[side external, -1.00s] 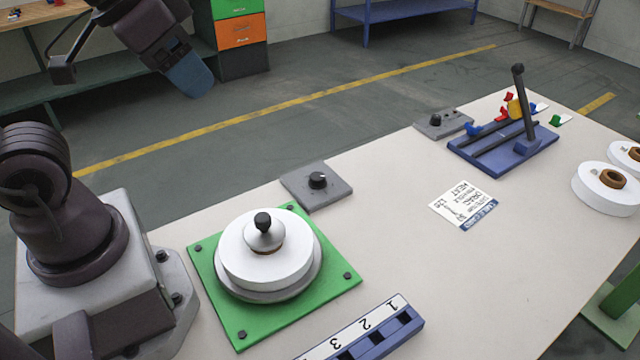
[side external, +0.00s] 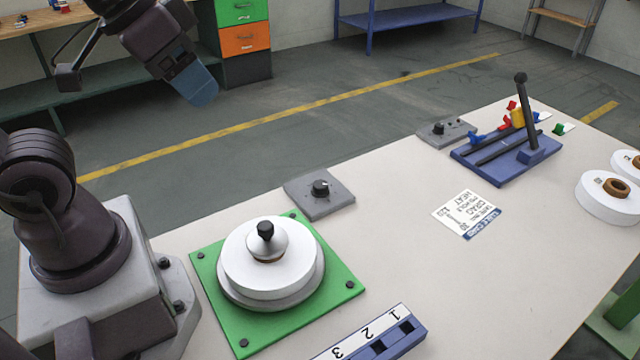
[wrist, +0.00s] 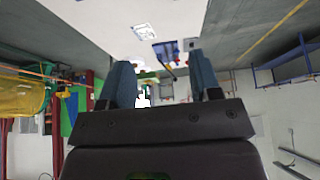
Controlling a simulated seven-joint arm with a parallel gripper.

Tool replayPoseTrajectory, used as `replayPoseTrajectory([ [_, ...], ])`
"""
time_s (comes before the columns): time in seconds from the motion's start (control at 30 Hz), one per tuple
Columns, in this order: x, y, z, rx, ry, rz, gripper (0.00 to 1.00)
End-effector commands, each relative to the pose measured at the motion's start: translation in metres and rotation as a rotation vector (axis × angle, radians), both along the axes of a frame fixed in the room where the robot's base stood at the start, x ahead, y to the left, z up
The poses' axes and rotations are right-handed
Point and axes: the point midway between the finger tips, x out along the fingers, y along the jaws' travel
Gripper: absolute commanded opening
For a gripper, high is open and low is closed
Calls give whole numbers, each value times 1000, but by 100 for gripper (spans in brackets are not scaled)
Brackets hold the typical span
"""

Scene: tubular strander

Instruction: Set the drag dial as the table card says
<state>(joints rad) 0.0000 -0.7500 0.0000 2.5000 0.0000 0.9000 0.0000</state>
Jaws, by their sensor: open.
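A black dial knob (side external: 320,188) sits on a grey plate at the table's back edge, behind the green-based spool. A second, smaller black knob (side external: 438,128) is on another grey plate farther right. I cannot tell which one is the drag dial, and no scale is readable. The white table card (side external: 467,214) lies flat at mid-table, upside down to the side camera; "DRAG" seems to show, but the setting is not clear. The card also shows in the wrist view (wrist: 143,31). My gripper (wrist: 162,80) is open and empty, raised beyond the table's back edge, away from both knobs.
A white spool (side external: 262,275) with a black knob stands on a green plate (side external: 342,289). A numbered blue rack (side external: 405,335) is at the front. A blue fixture with an upright black lever (side external: 526,115) stands at the back right. White discs (side external: 603,205) lie at right. Mid-table is mostly clear.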

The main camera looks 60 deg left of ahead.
Motion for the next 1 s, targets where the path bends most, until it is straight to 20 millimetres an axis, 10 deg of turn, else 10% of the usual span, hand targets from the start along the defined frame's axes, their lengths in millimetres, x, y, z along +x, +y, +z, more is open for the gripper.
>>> replayPoseTrajectory([
  [0.37,11,9,-22,2,125,42,63],
  [1.0,166,67,-155,-76,535,370,63],
])
